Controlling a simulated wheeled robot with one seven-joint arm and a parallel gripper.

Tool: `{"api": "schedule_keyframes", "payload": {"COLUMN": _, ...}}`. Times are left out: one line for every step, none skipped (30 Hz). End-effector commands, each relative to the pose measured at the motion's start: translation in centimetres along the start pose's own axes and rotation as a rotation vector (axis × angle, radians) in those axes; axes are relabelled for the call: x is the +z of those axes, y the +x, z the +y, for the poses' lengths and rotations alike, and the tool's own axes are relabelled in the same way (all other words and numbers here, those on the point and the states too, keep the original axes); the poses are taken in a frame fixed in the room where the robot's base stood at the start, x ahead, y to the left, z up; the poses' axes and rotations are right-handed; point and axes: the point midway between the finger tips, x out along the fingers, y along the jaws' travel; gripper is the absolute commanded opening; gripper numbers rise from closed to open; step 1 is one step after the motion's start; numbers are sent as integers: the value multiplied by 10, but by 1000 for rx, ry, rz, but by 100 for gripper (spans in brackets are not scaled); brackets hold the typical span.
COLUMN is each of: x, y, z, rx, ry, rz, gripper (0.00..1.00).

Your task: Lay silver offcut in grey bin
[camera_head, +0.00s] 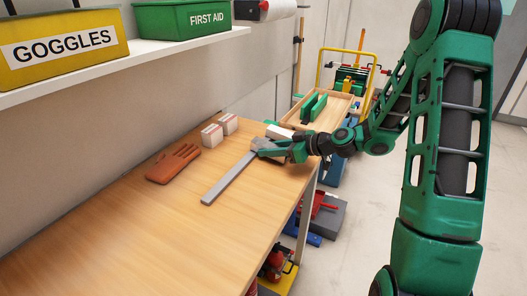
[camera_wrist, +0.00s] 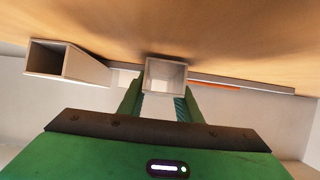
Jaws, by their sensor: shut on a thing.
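In the wrist view a short square silver tube, the silver offcut (camera_wrist: 166,75), sits between the two fingers of my gripper (camera_wrist: 160,100), its open end facing the camera. My gripper is shut on it, close to the table top. In the head view my gripper (camera_head: 272,149) is at the table's far right end and covers much of the offcut. A second, paler hollow square piece (camera_wrist: 62,62) lies beside it in the wrist view; it looks like the white block (camera_head: 279,132) in the head view. I cannot pick out the grey bin with certainty.
A long flat grey bar (camera_head: 228,180) lies near my gripper on the wooden table (camera_head: 130,235). A brown glove (camera_head: 173,163) and striped boxes (camera_head: 212,135) lie further left. Beyond the table stands a trolley with a wooden tray (camera_head: 332,116). The table's near part is clear.

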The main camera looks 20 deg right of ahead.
Motion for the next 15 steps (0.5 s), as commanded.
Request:
{"api": "schedule_keyframes", "payload": {"x": -1, "y": 0, "z": 0, "rx": 0, "ry": -1, "rz": 1, "gripper": 6}}
{"api": "schedule_keyframes", "payload": {"x": -1, "y": 0, "z": 0, "rx": 0, "ry": -1, "rz": 1, "gripper": 6}}
{"api": "schedule_keyframes", "payload": {"x": -1, "y": 0, "z": 0, "rx": 0, "ry": -1, "rz": 1, "gripper": 6}}
{"api": "schedule_keyframes", "payload": {"x": -1, "y": 0, "z": 0, "rx": 0, "ry": -1, "rz": 1, "gripper": 6}}
{"api": "schedule_keyframes", "payload": {"x": -1, "y": 0, "z": 0, "rx": 0, "ry": -1, "rz": 1, "gripper": 6}}
{"api": "schedule_keyframes", "payload": {"x": 0, "y": 0, "z": 0, "rx": 0, "ry": -1, "rz": 1, "gripper": 6}}
{"api": "schedule_keyframes", "payload": {"x": 0, "y": 0, "z": 0, "rx": -1, "ry": 0, "rz": 0, "gripper": 6}}
{"api": "schedule_keyframes", "payload": {"x": 1, "y": 1, "z": 0, "rx": -1, "ry": 0, "rz": 0, "gripper": 6}}
{"api": "schedule_keyframes", "payload": {"x": 2, "y": 1, "z": 0, "rx": -1, "ry": 0, "rz": 0, "gripper": 6}}
{"api": "schedule_keyframes", "payload": {"x": 3, "y": 2, "z": 0, "rx": -1, "ry": 0, "rz": 0, "gripper": 6}}
{"api": "schedule_keyframes", "payload": {"x": 3, "y": 2, "z": 0, "rx": -1, "ry": -1, "rz": 0, "gripper": 38}}
{"api": "schedule_keyframes", "payload": {"x": 2, "y": 1, "z": 0, "rx": -1, "ry": -1, "rz": 0, "gripper": 48}}
{"api": "schedule_keyframes", "payload": {"x": 2, "y": 1, "z": 0, "rx": -1, "ry": -1, "rz": 0, "gripper": 50}}
{"api": "schedule_keyframes", "payload": {"x": 2, "y": 1, "z": 0, "rx": -1, "ry": -1, "rz": 0, "gripper": 50}}
{"api": "schedule_keyframes", "payload": {"x": 2, "y": 2, "z": 0, "rx": -1, "ry": -1, "rz": 0, "gripper": 50}}
